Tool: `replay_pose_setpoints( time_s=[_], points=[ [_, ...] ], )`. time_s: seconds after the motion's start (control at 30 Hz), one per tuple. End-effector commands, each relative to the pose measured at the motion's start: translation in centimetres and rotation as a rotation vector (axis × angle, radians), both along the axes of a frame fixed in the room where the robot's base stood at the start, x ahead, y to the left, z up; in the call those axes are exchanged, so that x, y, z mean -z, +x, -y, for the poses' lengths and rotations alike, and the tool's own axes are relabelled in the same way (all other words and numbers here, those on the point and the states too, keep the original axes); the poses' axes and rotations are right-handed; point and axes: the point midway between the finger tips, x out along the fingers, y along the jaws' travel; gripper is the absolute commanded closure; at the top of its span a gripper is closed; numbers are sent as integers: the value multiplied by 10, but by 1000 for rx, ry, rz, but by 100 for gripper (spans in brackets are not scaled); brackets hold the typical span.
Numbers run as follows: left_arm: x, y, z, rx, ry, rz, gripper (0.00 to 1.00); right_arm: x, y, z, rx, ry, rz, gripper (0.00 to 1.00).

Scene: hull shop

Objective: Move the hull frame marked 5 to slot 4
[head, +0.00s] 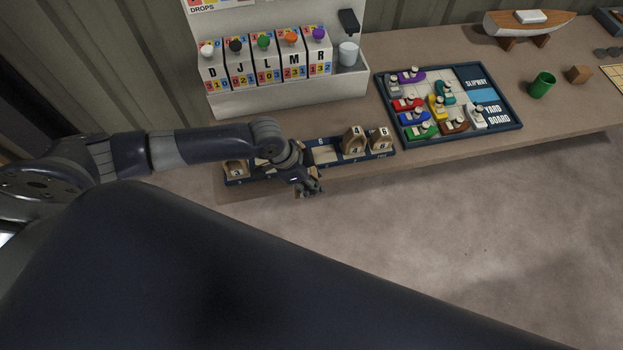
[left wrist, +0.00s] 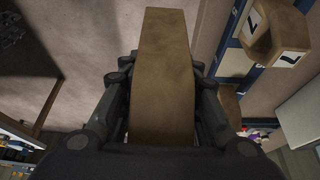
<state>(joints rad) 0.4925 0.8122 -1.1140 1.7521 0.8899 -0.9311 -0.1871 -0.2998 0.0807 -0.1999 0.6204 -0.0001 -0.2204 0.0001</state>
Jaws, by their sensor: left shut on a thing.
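My left gripper (head: 312,190) is at the front edge of the bench, just in front of the dark blue slotted rack (head: 374,156). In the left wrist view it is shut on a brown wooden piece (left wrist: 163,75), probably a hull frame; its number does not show. Numbered wooden frames stand in the rack: one marked 3 (head: 236,171) at the left end, one that seems marked 4 (head: 353,140), and one that seems marked 6 (head: 381,139) at the right. My wrist hides the rack's middle left. Another numbered frame (left wrist: 275,45) shows beside the held piece in the left wrist view.
Behind the rack stands a white dispenser (head: 290,100) with colored knobs. To its right lies a blue-edged yard board (head: 460,75) with several toy boats. A green cup (head: 541,84), a wooden cube (head: 579,74) and a model boat (head: 525,23) are farther right. Open floor lies in front.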

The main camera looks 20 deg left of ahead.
Motion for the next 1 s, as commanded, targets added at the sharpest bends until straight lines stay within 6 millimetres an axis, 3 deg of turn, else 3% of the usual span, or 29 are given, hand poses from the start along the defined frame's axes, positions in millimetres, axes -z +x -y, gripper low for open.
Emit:
replay_pose_setpoints(
  time_s=[0.53,1.0],
  points=[
    [-63,1,0,1,0,3,98,0,0,0,0,0,0,60],
    [-65,-1,2,3,-2,1,98,5,-1,0,0,0,-1,60]
  ],
)
